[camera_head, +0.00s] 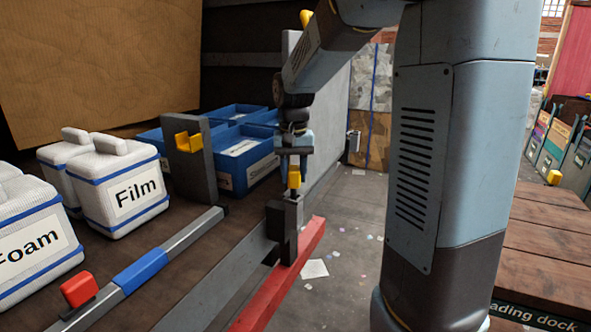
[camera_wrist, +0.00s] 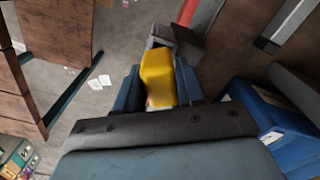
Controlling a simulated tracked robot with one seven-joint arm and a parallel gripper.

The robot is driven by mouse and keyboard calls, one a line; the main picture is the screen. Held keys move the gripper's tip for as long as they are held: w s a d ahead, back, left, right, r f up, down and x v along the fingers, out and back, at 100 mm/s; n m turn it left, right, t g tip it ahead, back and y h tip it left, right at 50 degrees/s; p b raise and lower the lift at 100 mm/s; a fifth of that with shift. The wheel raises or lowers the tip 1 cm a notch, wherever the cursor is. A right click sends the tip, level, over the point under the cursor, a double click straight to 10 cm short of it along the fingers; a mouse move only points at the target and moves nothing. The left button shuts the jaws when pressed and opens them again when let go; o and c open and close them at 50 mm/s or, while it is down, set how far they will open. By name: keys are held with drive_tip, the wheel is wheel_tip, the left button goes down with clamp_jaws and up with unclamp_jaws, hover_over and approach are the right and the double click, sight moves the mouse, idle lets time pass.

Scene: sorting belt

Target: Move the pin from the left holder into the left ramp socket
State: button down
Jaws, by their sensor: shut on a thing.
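A yellow pin (camera_head: 294,178) is gripped upright between the fingers of my gripper (camera_head: 293,165), pointing down. It also shows in the wrist view (camera_wrist: 158,72), with a blue finger on each side. Just under the pin in the head view is a dark grey upright block (camera_head: 285,228) at the end of a grey rail, beside a red bar. The block also shows past the pin's far end in the wrist view (camera_wrist: 176,38). I cannot tell whether the pin's lower end is inside the block or just above it, nor whether this block is the holder or the socket.
A grey post with a yellow cradle (camera_head: 188,145) stands to the left. White bins marked Film (camera_head: 135,195) and Foam (camera_head: 35,250), blue crates (camera_head: 245,165) and a rail with a red knob (camera_head: 80,290) are nearby. Open floor lies right of the red bar (camera_head: 285,275).

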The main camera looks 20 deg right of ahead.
drive_tip(key=shift+f, duration=0.95)
drive_tip(key=c, duration=0.6)
unclamp_jaws()
wheel_tip(320, 180, up, 14)
drive_tip(key=shift+f, duration=0.2)
